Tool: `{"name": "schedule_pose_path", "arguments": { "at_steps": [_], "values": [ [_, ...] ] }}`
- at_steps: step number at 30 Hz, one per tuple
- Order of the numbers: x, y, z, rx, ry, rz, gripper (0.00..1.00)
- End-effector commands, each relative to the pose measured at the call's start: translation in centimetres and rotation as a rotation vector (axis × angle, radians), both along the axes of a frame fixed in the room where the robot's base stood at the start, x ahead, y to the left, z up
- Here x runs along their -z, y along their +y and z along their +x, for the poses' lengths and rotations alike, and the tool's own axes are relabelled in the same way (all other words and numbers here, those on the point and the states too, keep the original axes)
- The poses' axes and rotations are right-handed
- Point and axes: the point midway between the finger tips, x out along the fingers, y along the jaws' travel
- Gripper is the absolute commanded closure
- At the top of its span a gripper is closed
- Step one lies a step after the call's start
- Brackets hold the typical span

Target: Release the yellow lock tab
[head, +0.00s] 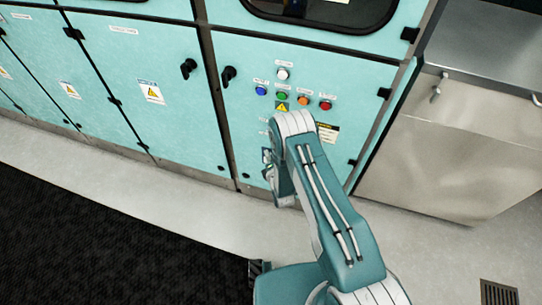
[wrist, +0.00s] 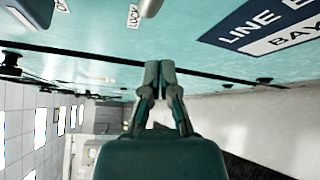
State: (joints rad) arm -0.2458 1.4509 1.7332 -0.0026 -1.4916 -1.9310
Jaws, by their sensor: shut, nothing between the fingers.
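I cannot make out a yellow lock tab in either view. A white tag that seems to read LOCK (wrist: 133,17) is on the teal surface above the fingertips, beside a grey rounded part (wrist: 150,7) cut off by the top edge. In the head view, my arm reaches to the lower front of the cabinet door (head: 243,130) and hides part of it, including whatever lies behind the wrist.
Coloured buttons, including a red one (head: 325,105), sit above my arm on the cabinet. A black handle (head: 228,74) projects to their left. A blue-and-white LINE sign (wrist: 265,25) shows in the wrist view.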

Motion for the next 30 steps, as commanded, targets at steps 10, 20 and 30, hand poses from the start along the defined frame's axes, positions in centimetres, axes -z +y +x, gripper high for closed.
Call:
{"name": "schedule_pose_path", "arguments": {
  "at_steps": [10, 20, 30],
  "values": [
    [-0.8, -1.8, -5.1, 0.002, 0.004, 0.007, 1.0],
    [-1.2, -2.4, -9.4, 0.0, 0.002, -0.001, 1.0],
    [-1.3, -2.8, -9.6, 0.001, 0.001, 0.005, 1.0]
  ]
}}
